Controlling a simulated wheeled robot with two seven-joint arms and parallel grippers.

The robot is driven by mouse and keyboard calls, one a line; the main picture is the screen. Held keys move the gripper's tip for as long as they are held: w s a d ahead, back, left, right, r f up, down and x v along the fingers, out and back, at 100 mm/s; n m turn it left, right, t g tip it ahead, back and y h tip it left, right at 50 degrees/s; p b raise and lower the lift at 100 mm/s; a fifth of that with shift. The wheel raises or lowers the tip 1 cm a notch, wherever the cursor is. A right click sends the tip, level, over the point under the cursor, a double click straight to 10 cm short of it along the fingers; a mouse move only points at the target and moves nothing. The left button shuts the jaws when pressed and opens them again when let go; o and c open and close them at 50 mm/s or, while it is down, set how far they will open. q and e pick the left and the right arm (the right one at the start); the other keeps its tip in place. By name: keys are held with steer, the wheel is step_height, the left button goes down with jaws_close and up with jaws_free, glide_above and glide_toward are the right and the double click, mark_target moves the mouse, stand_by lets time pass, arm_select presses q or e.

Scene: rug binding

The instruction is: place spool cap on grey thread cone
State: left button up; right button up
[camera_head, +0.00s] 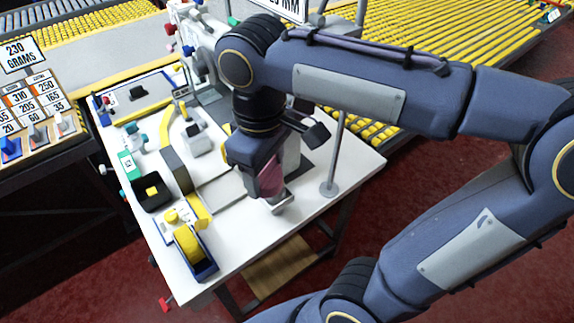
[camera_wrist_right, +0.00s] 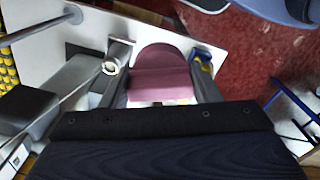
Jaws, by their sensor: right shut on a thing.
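My right gripper (camera_head: 272,190) is over the front right part of the white table (camera_head: 235,258) and mostly hidden by its own arm. In the right wrist view, its fingers (camera_wrist_right: 162,78) are shut on a mauve piece (camera_wrist_right: 165,82) with a rounded top. The mauve piece also shows in the head view (camera_head: 270,176). I cannot tell for certain whether it is the spool cap. It seems to be held above the tabletop, but its height is unclear. I cannot make out the grey thread cone. My left gripper is not in view.
A blue tape dispenser (camera_head: 207,268) with a yellow roll stands at the front edge. A black box (camera_head: 146,201) and a yellow binding strip (camera_head: 173,135) are on the left. A grey pole (camera_head: 336,155) stands right of the gripper. Yellow roller conveyors (camera_head: 450,35) lie behind.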

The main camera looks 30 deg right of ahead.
steer(key=w+d+f, duration=0.2)
steer(key=w, duration=0.1)
steer(key=w+d+f+p, duration=0.1)
steer(key=w+d+f, duration=0.1)
steer(key=w+f, duration=0.1)
steer(key=w+d+f, duration=0.3)
steer(key=w, duration=0.1)
steer(key=shift+f+p, duration=0.2)
steer(key=shift+p, duration=0.2)
steer(key=shift+w+d+f, duration=0.1)
steer(key=shift+d+f, duration=0.05)
steer(key=shift+f, duration=0.1)
steer(key=f, duration=0.3)
steer(key=shift+w+d+f, duration=0.2)
steer(key=shift+w+f, duration=0.05)
steer(key=shift+f, duration=0.1)
steer(key=shift+f+b, duration=0.3)
steer(key=shift+f, duration=0.25)
steer(key=shift+f, duration=0.1)
